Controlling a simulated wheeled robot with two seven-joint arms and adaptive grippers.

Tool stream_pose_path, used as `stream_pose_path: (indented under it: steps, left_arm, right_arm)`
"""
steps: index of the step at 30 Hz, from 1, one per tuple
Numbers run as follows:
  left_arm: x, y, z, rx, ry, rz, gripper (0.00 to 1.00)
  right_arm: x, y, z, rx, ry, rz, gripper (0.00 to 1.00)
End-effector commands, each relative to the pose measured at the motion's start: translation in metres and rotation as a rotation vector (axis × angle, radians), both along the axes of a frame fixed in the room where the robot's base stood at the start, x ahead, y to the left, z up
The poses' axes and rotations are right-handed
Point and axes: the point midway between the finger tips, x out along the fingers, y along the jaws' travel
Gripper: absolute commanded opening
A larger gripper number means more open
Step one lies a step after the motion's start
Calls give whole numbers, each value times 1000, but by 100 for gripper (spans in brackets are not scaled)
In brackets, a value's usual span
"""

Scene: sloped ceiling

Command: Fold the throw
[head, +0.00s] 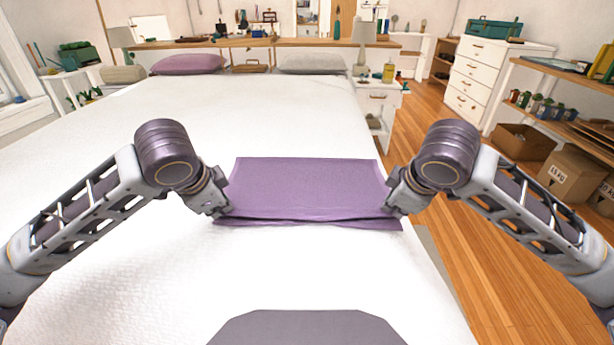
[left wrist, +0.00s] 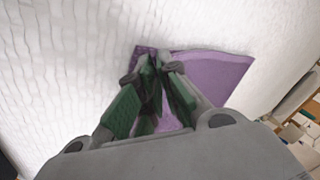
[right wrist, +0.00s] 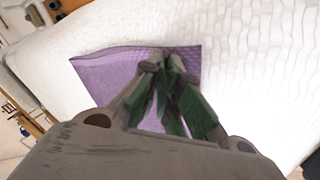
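The purple throw (head: 305,185) lies on the white bed in front of me. It looks doubled, with an upper layer ending in a slightly raised, wavy edge near the front and a strip of lower layer showing below it. My left gripper (head: 222,210) is at its near left corner, with the fingertips closed on cloth in the left wrist view (left wrist: 150,70). My right gripper (head: 394,208) is at the near right corner, its fingertips closed on cloth in the right wrist view (right wrist: 163,64). The fingers partly hide both corners.
The white bed (head: 120,240) is clear around the throw, with pillows (head: 188,64) at its far end. A nightstand (head: 378,100) with a lamp stands beyond the right side. Wooden floor (head: 480,230) and shelves with boxes (head: 570,175) are to the right.

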Motion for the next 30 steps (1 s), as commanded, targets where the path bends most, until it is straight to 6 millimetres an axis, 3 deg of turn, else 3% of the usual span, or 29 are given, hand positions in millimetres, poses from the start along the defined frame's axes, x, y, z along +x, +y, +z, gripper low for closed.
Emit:
stream_pose_path:
  steps: [1, 8, 17, 30]
  left_arm:
    - [0, 1, 0, 1, 0, 2, 11]
    - [0, 0, 0, 1, 1, 0, 39]
    - [-1, 0, 2, 0, 0, 0, 39]
    - [-16, 0, 36, -1, -2, -1, 39]
  right_arm:
    - [0, -1, 0, -1, 0, -2, 10]
    - [0, 0, 0, -1, 1, 0, 39]
    - [0, 0, 2, 0, 0, 0, 39]
    - [-16, 0, 37, 1, -2, 1, 39]
